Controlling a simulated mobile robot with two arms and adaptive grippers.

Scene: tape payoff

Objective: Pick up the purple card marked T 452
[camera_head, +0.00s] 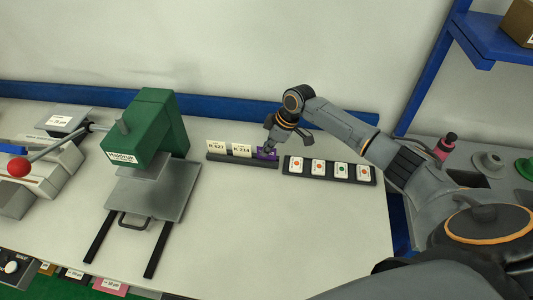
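A purple card (263,155) stands at the right end of a dark card rack (229,160), beside two cream cards (242,150) marked R 427 and R 214 or similar. Its marking is mostly hidden by my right gripper, so I cannot read it. My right gripper (269,149) points down at the top of the purple card. Whether its fingers are open or shut on the card cannot be made out. My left gripper is out of view.
A dark tray (330,179) with several white dotted cards lies just right of the rack. A green press (148,125) with a grey plate and rails stands to the left. A red-knobbed lever (19,167) is farther left. The front middle of the table (250,230) is clear.

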